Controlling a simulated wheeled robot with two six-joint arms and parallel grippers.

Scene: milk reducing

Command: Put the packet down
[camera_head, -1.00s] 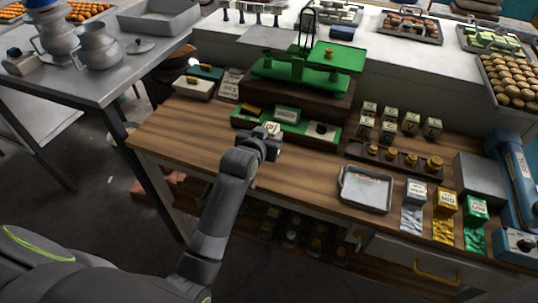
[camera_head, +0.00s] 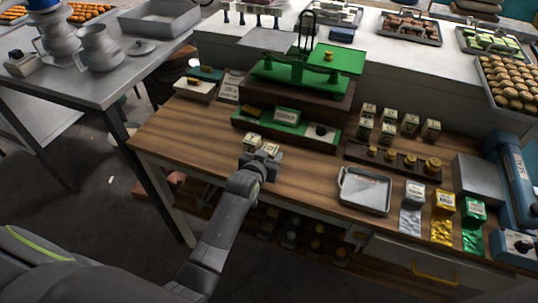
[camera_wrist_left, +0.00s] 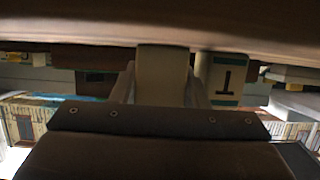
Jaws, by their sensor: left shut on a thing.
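My left gripper (camera_head: 266,157) is shut on a small pale packet (camera_head: 271,148), low over the front of the wooden bench, left of centre. In the left wrist view the held packet (camera_wrist_left: 162,72) sits between the two fingers, its end close to the brown wood. I cannot tell whether it touches the wood. A second pale packet (camera_head: 252,140) stands just to its left in the head view. In the wrist view this second packet (camera_wrist_left: 226,77) shows a dark mark and green bands, right beside the held one. My right gripper is not in view.
A green tray (camera_head: 285,127) and a green balance scale (camera_head: 306,75) stand behind the packets. Several similar packets (camera_head: 388,132) stand farther right, behind a weight rack (camera_head: 398,158). A metal tray (camera_head: 364,190) lies to the right. The bench's left part (camera_head: 185,130) is clear.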

